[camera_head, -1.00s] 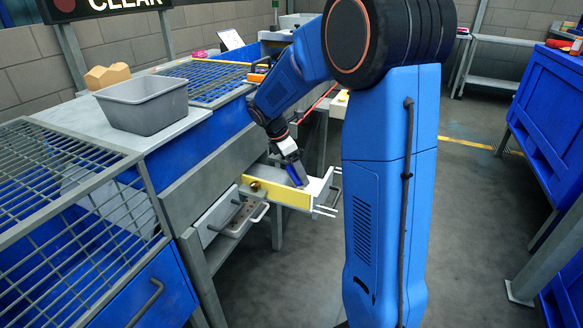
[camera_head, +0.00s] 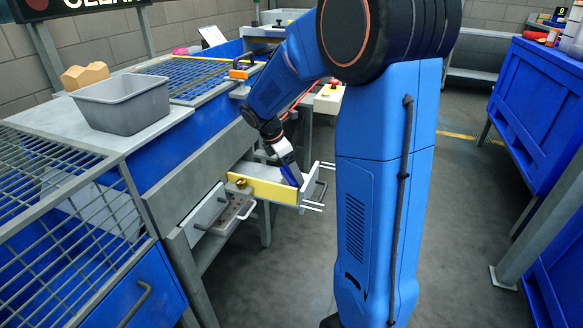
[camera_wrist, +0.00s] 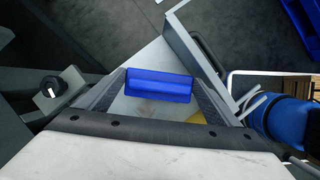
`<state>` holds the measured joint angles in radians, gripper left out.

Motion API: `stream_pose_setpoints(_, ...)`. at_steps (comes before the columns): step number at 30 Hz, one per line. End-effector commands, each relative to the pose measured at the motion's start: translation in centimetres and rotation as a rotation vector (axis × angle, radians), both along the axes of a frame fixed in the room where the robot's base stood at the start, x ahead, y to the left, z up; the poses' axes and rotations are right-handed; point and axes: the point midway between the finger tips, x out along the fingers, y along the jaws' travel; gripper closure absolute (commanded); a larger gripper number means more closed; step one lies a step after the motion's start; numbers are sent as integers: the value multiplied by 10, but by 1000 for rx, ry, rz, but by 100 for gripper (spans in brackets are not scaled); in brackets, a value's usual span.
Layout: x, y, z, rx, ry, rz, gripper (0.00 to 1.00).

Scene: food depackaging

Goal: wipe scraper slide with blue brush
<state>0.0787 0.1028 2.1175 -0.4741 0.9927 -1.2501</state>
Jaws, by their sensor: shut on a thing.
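My gripper (camera_head: 287,172) is shut on the blue brush (camera_head: 291,175), down at the pulled-out scraper slide. In the wrist view the blue brush (camera_wrist: 160,86) lies crosswise between the two fingertips of my gripper (camera_wrist: 158,88). The scraper slide (camera_head: 262,187) is a grey tray with a yellow front strip and a handle at its right end. Its pale surface (camera_wrist: 150,62) shows behind the brush in the wrist view. I cannot tell whether the bristles touch the slide.
A grey bin (camera_head: 122,103) stands on the bench at left, with a tan block (camera_head: 85,75) behind it. A lower drawer (camera_head: 225,210) sits under the slide. Metal grates cover the blue bays. A blue cabinet (camera_head: 540,95) stands at right. The floor between is clear.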

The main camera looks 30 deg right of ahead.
Motion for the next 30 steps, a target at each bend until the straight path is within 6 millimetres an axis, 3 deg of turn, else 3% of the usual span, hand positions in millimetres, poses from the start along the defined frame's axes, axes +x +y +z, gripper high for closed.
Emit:
stream_pose_setpoints(7,-3,6,-2,0,4,-1,32)
stream_pose_setpoints(30,31,31,-3,0,3,1,32)
